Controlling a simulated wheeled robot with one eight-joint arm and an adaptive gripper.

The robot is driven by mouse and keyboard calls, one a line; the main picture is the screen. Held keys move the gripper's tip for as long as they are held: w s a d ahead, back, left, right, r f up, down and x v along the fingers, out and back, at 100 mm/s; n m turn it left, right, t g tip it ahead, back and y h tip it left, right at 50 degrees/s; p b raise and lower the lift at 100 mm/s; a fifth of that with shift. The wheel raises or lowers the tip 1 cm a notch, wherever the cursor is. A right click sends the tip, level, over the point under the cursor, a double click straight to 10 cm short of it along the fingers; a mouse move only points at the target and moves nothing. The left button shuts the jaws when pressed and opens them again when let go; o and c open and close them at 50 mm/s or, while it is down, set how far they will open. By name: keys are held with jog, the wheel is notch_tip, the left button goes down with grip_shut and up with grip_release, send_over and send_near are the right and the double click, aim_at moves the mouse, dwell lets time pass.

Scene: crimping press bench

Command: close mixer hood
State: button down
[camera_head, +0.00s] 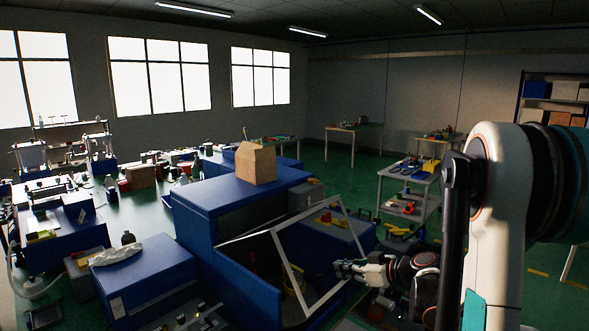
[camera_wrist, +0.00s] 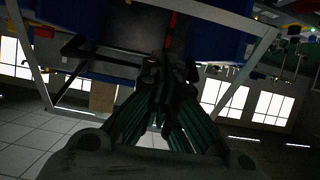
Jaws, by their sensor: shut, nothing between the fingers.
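The mixer hood is a pale-framed panel (camera_head: 283,262) on the blue mixer machine (camera_head: 207,215) in the head view. It stands tilted up, with the dark inside of the machine showing below and behind it. My gripper (camera_head: 345,268) is at the right edge of the hood frame, shut and empty. I cannot tell whether it touches the frame. In the wrist view my gripper (camera_wrist: 166,75) points at the blue machine, its dark fingers together. Parts of the hood frame (camera_wrist: 32,65) show on both sides of it.
A cardboard box (camera_head: 255,163) stands on top of the machine. A blue cabinet (camera_head: 146,275) with a white cloth is at the front left. A cart with tools (camera_head: 410,178) stands behind my arm. Green floor is open at the back right.

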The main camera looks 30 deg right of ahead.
jog(key=w+a+f+b, duration=0.1)
jog(key=w+f+b, duration=0.2)
jog(key=f+b, duration=1.1)
jog(key=shift+f, duration=4.1)
